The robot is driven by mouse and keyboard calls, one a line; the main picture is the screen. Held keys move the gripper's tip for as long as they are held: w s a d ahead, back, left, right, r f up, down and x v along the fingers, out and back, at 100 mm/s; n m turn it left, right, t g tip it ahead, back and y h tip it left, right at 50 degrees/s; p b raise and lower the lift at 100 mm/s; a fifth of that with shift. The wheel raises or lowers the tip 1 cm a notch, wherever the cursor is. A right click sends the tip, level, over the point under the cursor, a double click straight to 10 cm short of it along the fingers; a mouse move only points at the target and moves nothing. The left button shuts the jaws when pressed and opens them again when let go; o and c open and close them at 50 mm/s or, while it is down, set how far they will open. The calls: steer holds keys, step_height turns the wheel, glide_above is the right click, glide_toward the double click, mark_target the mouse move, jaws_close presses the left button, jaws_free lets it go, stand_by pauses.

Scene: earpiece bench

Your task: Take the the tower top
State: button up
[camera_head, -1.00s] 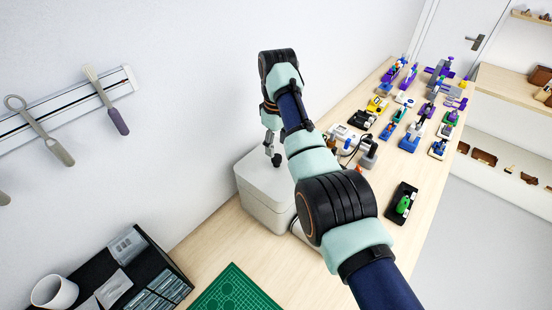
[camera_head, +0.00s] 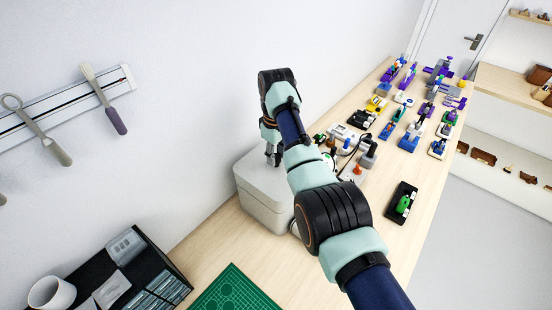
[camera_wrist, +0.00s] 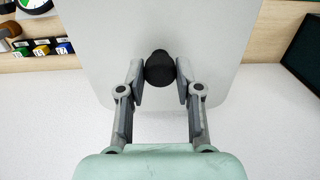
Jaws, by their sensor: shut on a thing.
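A dark, rounded tower top (camera_wrist: 159,68) sits between the two fingers of my gripper (camera_wrist: 159,84) in the wrist view, touched from both sides. Below it is the flat light-grey top of a box (camera_wrist: 215,40). In the head view my gripper (camera_head: 272,157) points down at the top of the pale box (camera_head: 262,207) on the bench by the wall. The tower top is too small and covered by my gripper to make out there. I cannot tell whether it is still touching the box.
Rows of small colourful devices (camera_head: 409,137) stand along the bench to the right. A green cutting mat (camera_head: 236,292) and a black organiser (camera_head: 143,268) with a white cup (camera_head: 52,293) are at the front left. Tools hang on a wall rail (camera_head: 120,84).

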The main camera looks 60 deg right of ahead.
jaws_close()
step_height(320, 180, up, 10)
stand_by(0.3)
